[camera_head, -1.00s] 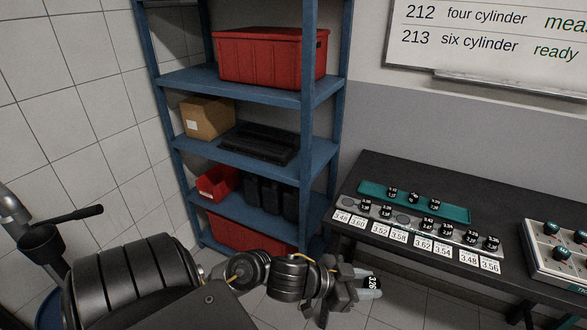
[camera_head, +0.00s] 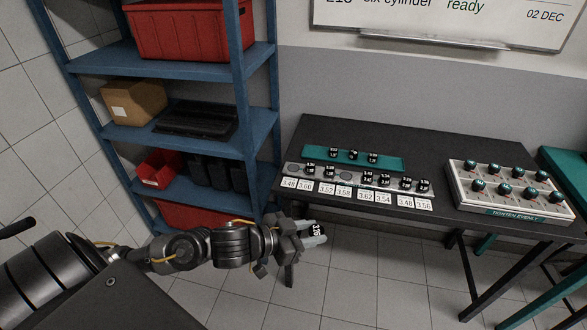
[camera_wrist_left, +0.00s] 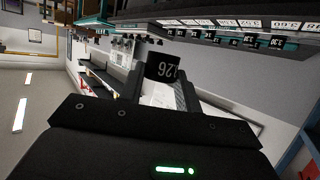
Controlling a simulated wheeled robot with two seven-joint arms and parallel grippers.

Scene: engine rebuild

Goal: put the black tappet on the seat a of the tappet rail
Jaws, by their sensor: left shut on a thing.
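My left gripper (camera_head: 311,238) is shut on a black tappet (camera_head: 317,230) with white digits, held low in front of the dark bench's near edge. The tappet also shows between the fingers in the left wrist view (camera_wrist_left: 162,68). The grey tappet rail (camera_head: 345,176) lies on the bench, up and to the right of the gripper. Several black tappets stand on it, and bare round seats show at its left end and left of its middle. White number cards line its front. I cannot read which seat is a. My right gripper is not in view.
A teal tray (camera_head: 393,160) with three black tappets lies behind the rail. A pale case (camera_head: 510,212) with several teal-topped knobs stands to the right on the bench (camera_head: 430,143). A blue shelf (camera_head: 190,148) with red bins (camera_head: 185,30) stands left.

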